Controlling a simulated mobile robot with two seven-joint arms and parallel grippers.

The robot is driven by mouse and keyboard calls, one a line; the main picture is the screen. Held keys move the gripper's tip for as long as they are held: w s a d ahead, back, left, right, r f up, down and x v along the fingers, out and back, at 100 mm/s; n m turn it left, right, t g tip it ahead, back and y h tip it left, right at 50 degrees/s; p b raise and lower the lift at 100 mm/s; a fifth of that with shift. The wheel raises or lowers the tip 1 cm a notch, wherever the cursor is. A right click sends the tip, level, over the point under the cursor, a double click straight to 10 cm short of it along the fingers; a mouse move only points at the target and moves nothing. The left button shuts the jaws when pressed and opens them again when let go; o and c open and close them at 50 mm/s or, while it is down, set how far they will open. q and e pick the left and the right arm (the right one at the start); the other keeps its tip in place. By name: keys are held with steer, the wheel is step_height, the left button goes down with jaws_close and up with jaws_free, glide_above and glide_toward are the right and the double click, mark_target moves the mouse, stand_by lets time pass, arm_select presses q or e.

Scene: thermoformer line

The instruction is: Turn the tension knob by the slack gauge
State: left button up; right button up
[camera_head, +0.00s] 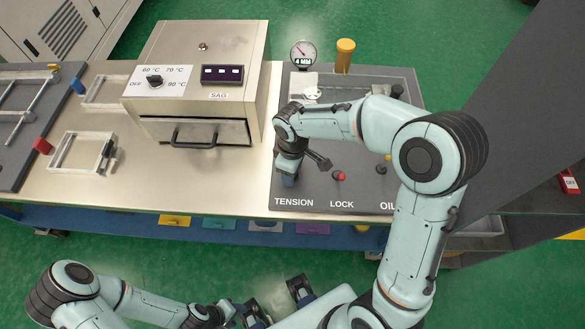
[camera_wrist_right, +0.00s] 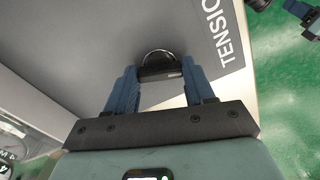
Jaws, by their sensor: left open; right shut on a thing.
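The tension knob (camera_wrist_right: 160,70) is a small black knob beside the TENSION label (camera_wrist_right: 228,45) in the right wrist view. My right gripper (camera_wrist_right: 160,82) is shut on it, a blue finger on each side. In the head view my right gripper (camera_head: 288,180) reaches down at the panel's left edge above the TENSION label, and the arm hides the knob. The slack gauge (camera_head: 303,53) is a round dial at the panel's back, with a 4 MM display under it. My left gripper (camera_head: 277,302) is open and empty at the bottom, off the bench.
A white frame (camera_head: 82,153) lies on the bench further left.

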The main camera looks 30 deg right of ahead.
steer(key=o, duration=1)
steer(key=shift+o, duration=0.2)
steer(key=shift+r, duration=0.1)
step_height(320, 180, up, 13)
steer(key=p, duration=0.1)
steer(key=shift+p, duration=0.35)
